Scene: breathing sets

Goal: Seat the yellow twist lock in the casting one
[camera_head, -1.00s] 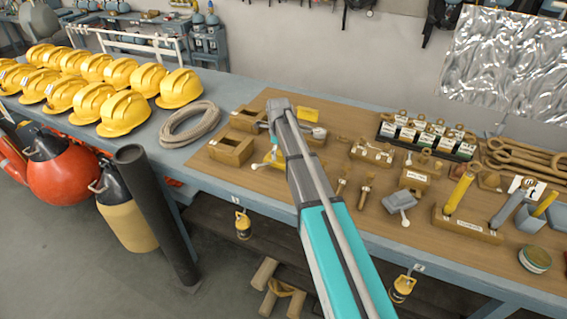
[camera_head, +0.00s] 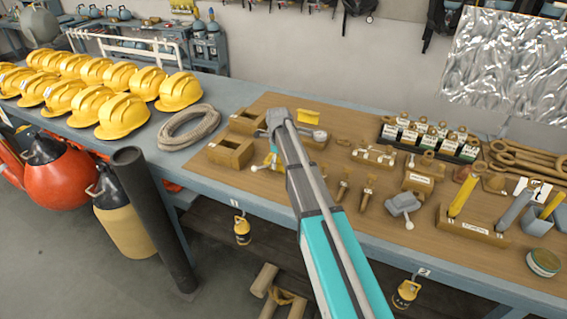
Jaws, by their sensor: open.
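The yellow twist lock (camera_head: 268,159) lies on the brown board, mostly behind my arm; its pale ball-ended lever (camera_head: 255,168) sticks out to the left. A brown open-topped casting (camera_head: 229,153) stands just left of it, and a similar casting (camera_head: 246,122) stands farther back. I cannot read which is number one. My gripper (camera_head: 273,148) is open, at the twist lock and largely hidden by my own wrist and arm. I cannot tell whether its fingers touch the twist lock. A grey twist lock (camera_head: 402,204) lies on the board to the right.
Another brown block with a grey lever (camera_head: 319,134) stands right of my wrist, with a yellow plate (camera_head: 308,117) behind it. A rope coil (camera_head: 187,128) and yellow helmets (camera_head: 126,115) lie to the left. Bolts (camera_head: 366,193) and a labelled tube holder (camera_head: 472,229) stand right.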

